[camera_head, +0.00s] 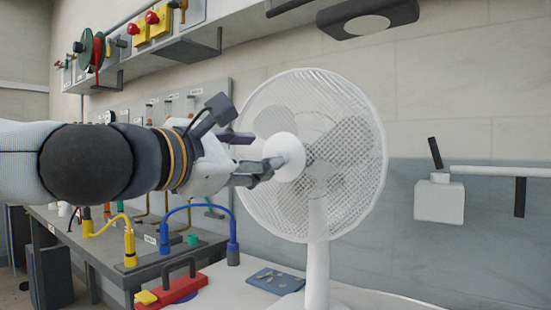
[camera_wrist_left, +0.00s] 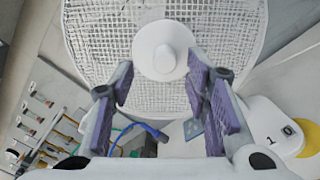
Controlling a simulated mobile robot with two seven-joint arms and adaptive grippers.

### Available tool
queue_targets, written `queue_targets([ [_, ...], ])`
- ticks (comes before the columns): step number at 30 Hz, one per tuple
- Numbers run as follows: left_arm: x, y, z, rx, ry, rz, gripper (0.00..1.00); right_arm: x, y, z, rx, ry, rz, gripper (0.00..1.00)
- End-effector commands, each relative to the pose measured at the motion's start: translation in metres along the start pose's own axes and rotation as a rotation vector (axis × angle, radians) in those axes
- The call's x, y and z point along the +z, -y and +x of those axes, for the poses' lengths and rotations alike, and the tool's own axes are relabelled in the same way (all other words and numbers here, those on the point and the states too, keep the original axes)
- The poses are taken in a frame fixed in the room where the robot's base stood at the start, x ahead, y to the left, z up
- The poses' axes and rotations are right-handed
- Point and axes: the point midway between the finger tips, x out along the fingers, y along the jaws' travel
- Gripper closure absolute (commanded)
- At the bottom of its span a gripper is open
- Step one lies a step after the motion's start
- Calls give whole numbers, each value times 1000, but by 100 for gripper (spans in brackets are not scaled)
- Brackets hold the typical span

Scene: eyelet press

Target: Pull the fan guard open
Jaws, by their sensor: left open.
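A white desk fan stands on the table, its round mesh guard (camera_head: 352,135) facing me. A round white hub cap (camera_head: 291,157) sits at the guard's middle. My left gripper (camera_head: 258,155) is open, its fingertips close to the hub cap in the head view. In the left wrist view the open purple-padded fingers (camera_wrist_left: 164,85) point at the guard (camera_wrist_left: 225,40), with the hub cap (camera_wrist_left: 163,50) centred just beyond them. I cannot tell whether a finger touches the cap. My right gripper is not in view.
A dark bench (camera_head: 105,262) with yellow and blue hoses is below my left arm. A shelf (camera_head: 178,48) with valves hangs above. A white box (camera_head: 439,202) is at right.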

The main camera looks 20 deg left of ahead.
Motion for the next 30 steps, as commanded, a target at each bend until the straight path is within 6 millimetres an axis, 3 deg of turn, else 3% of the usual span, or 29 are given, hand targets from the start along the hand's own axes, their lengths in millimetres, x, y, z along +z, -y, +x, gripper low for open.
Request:
queue_targets([
  [1, -12, 9, 20, -16, -18, -4, 57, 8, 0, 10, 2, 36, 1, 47],
  [6, -12, 8, 50, -14, -15, -7, 57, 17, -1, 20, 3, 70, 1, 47],
  [17, -6, 5, 58, -8, -8, -4, 57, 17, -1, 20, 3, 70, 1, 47],
  [23, -6, 5, 58, -8, -8, -4, 98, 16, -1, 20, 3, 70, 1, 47],
  [30, -6, 5, 59, -8, -9, -3, 100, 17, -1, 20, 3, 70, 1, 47],
])
